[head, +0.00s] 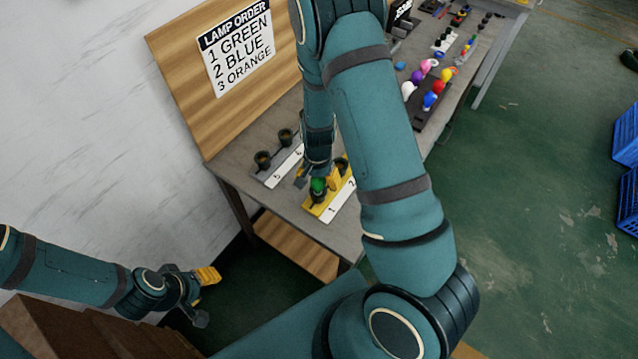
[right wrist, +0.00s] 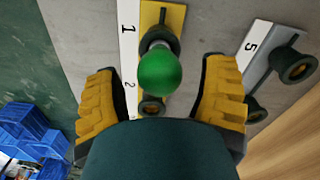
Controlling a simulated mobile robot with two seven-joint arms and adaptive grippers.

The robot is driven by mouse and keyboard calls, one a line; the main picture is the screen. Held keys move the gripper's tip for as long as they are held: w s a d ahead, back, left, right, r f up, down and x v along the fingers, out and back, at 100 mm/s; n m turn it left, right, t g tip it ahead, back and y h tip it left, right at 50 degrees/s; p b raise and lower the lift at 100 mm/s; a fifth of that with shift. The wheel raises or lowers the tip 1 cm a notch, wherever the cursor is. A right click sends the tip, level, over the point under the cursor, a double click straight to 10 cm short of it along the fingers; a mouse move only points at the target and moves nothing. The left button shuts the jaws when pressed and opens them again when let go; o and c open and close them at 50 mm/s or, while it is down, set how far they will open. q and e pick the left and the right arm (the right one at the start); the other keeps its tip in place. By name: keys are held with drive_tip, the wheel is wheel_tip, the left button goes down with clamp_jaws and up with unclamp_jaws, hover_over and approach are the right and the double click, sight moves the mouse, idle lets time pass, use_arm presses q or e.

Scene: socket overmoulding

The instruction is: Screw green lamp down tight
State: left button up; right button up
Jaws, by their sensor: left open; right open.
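The green lamp (head: 318,185) stands in the socket beside label 1 on the yellow-and-white block (head: 335,208). The right wrist view shows its round green bulb (right wrist: 159,72) and a bit of silver collar going into the dark socket (right wrist: 160,38). How deep it sits cannot be told. My right gripper (head: 318,178) is over the lamp, its yellow fingers apart on both sides of the bulb with gaps. The socket by label 2 (right wrist: 152,106) is empty. My left gripper (head: 205,280) is open and empty, low at the left, away from the table.
A second block (head: 278,165) with empty sockets, one by label 5, lies beside the first. Several coloured lamps (head: 432,85) stand on a dark rack further back. A lamp order sign (head: 237,45) is on the wooden board. Blue crates (head: 627,137) stand at the right.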

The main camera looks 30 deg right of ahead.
drive_tip(key=n, duration=0.5)
drive_tip(key=shift+b, duration=0.4)
drive_tip(key=n, duration=0.2)
drive_tip(key=shift+f+n, duration=0.1)
drive_tip(key=shift+n, duration=0.3)
drive_tip(key=n+b, duration=0.1)
drive_tip(key=n, duration=0.6)
drive_tip(key=shift+b, duration=0.4)
drive_tip(key=shift+c, duration=0.3)
